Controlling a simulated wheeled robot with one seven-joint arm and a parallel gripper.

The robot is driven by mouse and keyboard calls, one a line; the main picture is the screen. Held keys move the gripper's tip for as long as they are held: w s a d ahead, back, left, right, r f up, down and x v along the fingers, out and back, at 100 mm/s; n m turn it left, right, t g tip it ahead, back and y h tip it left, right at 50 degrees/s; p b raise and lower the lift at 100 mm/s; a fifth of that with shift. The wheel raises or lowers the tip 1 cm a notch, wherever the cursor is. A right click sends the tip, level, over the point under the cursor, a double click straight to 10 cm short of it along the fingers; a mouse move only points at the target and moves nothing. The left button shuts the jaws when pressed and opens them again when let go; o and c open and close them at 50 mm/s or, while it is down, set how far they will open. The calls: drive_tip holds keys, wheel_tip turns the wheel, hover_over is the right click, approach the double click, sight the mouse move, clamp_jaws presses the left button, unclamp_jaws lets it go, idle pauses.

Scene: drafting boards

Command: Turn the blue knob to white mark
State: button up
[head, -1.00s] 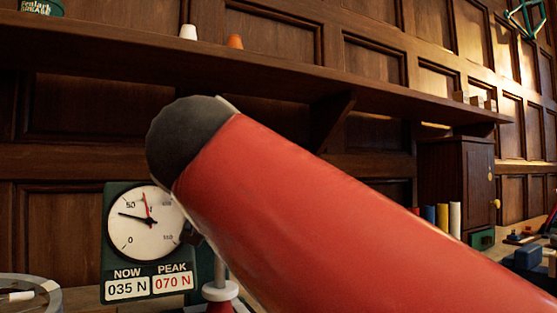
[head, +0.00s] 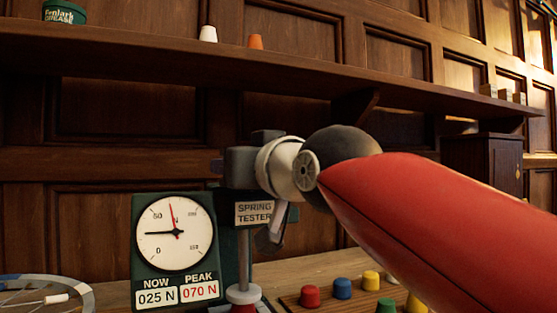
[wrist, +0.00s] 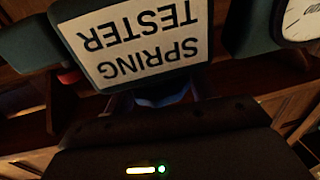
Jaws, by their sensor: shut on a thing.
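The spring tester's sign (head: 254,213) stands upright beside its white dial (head: 174,233). My gripper (head: 229,167) is above the sign, beyond my grey wrist. A small blue piece, apparently the blue knob (head: 216,166), shows at its far left side. In the wrist view the sign (wrist: 143,42) appears upside down and close. A blue part (wrist: 160,96) peeks out between the sign and my dark gripper body. My gripper is shut on what looks like the blue knob. The fingertips and most of the knob are hidden. I cannot make out a white mark.
A wooden board with red (head: 310,296), blue (head: 342,288), yellow (head: 371,280) and green (head: 387,305) pegs lies right of the tester. A spoked wheel (head: 45,292) lies at left. A shelf (head: 200,64) runs above, bearing a white cup (head: 208,34) and an orange cup (head: 255,41).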

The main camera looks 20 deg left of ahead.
drive_tip(key=n+g+y, duration=0.3)
drive_tip(key=n+g, duration=0.1)
drive_tip(key=g, duration=0.1)
drive_tip(key=shift+w, duration=0.15)
drive_tip(key=n+g+y, duration=0.1)
drive_tip(key=g, duration=0.1)
drive_tip(key=n+g, duration=0.2)
drive_tip(key=g, duration=0.1)
drive_tip(key=shift+w+y, duration=0.15)
drive_tip(key=shift+y, duration=0.25)
drive_tip(key=n+g, duration=0.3)
drive_tip(key=g, duration=0.1)
drive_tip(key=shift+p, duration=0.35)
drive_tip(key=shift+s+f+n+g+h, duration=0.1)
drive_tip(key=shift+n+g+h, duration=0.25)
drive_tip(key=shift+n+g, duration=0.65)
drive_tip(key=shift+s+n+g+h, duration=0.1)
drive_tip(key=shift+n+g+h, duration=0.35)
drive_tip(key=shift+g, duration=1.05)
drive_tip(key=shift+n+g, duration=0.25)
drive_tip(key=shift+g, duration=0.05)
drive_tip(key=o, duration=1)
drive_tip(key=v, duration=0.7)
drive_tip(key=shift+d, duration=0.35)
